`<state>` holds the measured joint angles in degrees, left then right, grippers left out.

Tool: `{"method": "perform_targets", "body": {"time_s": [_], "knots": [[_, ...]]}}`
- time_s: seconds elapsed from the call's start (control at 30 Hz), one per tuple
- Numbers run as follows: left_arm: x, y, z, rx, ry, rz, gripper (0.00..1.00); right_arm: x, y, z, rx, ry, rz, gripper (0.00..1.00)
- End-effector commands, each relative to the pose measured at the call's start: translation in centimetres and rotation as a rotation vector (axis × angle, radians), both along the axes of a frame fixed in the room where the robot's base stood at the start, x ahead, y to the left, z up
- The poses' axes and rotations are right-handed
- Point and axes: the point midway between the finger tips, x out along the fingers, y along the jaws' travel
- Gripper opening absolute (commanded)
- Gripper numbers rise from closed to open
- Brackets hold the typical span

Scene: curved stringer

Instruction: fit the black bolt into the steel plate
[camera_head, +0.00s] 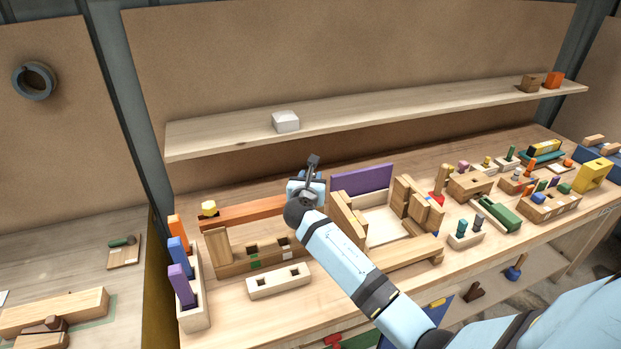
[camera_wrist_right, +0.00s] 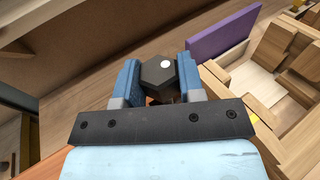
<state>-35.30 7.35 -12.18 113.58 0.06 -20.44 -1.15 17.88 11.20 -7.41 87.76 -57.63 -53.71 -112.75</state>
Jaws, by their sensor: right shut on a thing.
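My right gripper (camera_head: 308,181) is raised over the back of the workbench, near the end of a long orange-brown bar. It is shut on the black bolt (camera_head: 313,160). In the right wrist view, the bolt's dark hexagonal head (camera_wrist_right: 157,70) with a white dot sits between the blue fingers (camera_wrist_right: 158,82). The rest of the bolt is mostly hidden by the gripper. I cannot pick out the steel plate in either view; my arm hides part of the bench. My left gripper is not in view.
A shelf (camera_head: 380,108) runs above the bench behind the gripper, with a white block (camera_head: 285,121) on it. A purple panel (camera_head: 361,181) and a wooden tray with blocks stand to the right. A wooden block with two square holes (camera_head: 279,282) lies in front.

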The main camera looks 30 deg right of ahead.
Motion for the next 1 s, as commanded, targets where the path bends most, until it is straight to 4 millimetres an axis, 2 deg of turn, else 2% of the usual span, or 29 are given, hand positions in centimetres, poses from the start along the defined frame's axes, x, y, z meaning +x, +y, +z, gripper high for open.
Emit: {"method": "perform_targets", "body": {"time_s": [0.87,0.9,1.0], "knots": [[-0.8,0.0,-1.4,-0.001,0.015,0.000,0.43,0.0,0.0,-2.2,-0.001,0.001,0.000,0.07],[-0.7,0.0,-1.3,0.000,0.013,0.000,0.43,0.0,0.0,-2.1,0.000,0.000,0.000,0.45],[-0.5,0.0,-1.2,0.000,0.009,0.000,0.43,0.0,0.0,-2.1,0.000,0.000,0.000,0.66]]}}
